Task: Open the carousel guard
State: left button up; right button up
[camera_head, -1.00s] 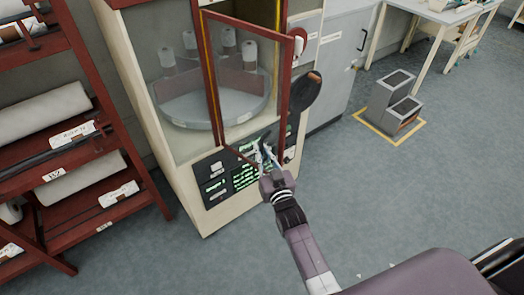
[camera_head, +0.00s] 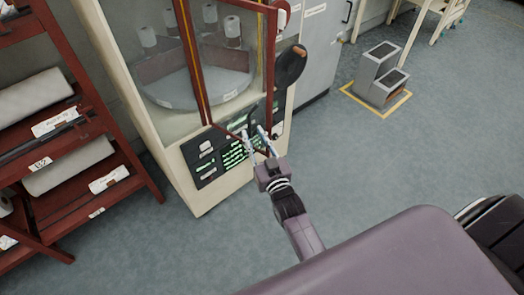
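The carousel guard (camera_head: 238,118) is a red-framed clear door on the cream cabinet (camera_head: 160,160). It stands partly open, swung out toward me, its free edge at the right. Behind it the grey round carousel (camera_head: 165,92) carries several upright white rolls (camera_head: 232,28). My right gripper (camera_head: 254,133) is at the guard's lower free corner, in front of the control panel. Its two fingers are spread apart. I cannot tell whether they touch the frame. My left gripper is not in view.
The dark control panel (camera_head: 205,160) with green lit labels lies behind my fingers. A round black disc (camera_head: 290,68) is at the cabinet's right. A red rack (camera_head: 130,180) with white rolls stands left. A grey step unit (camera_head: 377,75) is on the floor at right. The floor between is clear.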

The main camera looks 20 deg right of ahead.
jog(key=s, duration=0.7)
jog(key=shift+s, duration=0.4)
jog(key=shift+a, duration=0.1)
